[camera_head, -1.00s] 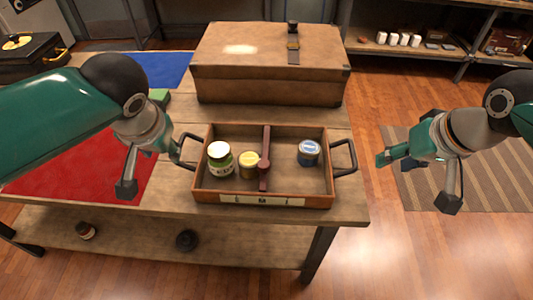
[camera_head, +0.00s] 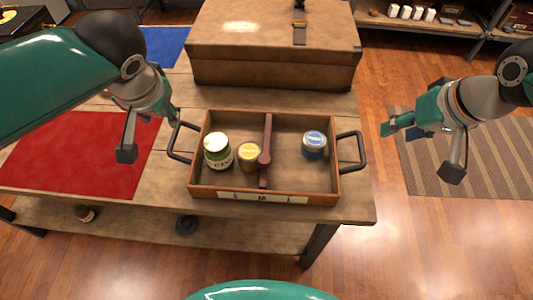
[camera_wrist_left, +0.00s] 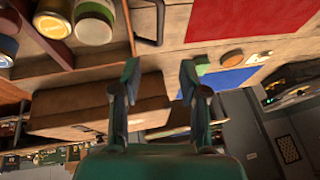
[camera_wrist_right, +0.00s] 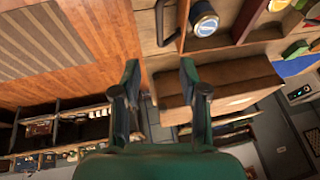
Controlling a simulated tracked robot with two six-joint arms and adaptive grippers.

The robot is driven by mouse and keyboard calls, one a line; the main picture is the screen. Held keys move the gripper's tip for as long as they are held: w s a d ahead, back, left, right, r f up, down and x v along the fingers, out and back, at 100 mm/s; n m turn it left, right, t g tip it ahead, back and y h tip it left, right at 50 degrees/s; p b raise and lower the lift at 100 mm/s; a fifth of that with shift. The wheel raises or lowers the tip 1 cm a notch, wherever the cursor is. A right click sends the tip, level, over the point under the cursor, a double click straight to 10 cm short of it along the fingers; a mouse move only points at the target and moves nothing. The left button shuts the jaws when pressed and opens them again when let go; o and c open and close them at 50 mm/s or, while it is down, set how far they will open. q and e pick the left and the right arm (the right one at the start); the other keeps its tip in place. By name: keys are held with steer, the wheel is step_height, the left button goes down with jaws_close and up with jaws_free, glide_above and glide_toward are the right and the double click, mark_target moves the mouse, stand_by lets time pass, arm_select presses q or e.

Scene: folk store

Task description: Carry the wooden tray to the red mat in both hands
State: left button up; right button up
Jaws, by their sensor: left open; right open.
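The wooden tray (camera_head: 290,178) sits on the wooden table, with a dark handle at each end and a divider across its middle. It holds a green-labelled white-lidded jar (camera_head: 217,150), a yellow jar (camera_head: 249,156) and a blue-lidded jar (camera_head: 314,144). The red mat (camera_head: 85,160) lies flat to the tray's left. My left gripper (camera_head: 150,132) is open and empty, just left of the left handle (camera_head: 180,153). My right gripper (camera_head: 420,150) is open and empty, out to the right of the right handle (camera_head: 360,152). That handle also shows in the right wrist view (camera_wrist_right: 165,22).
A large brown case (camera_head: 275,68) stands on the table right behind the tray. A blue mat (camera_head: 165,50) lies behind the red mat. A striped rug (camera_head: 480,165) is on the floor at the right. Shelves (camera_head: 440,28) stand at the back right.

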mark_target(174, 135)
arm_select(q)
steer(key=x, duration=1.6)
arm_select(e)
steer(key=x, duration=1.6)
steer(key=shift+d+f, duration=0.1)
steer(key=shift+s, duration=0.1)
arm_select(q)
jaws_close()
arm_select(e)
jaws_close()
arm_select(q)
steer(key=shift+w+r, duration=0.1)
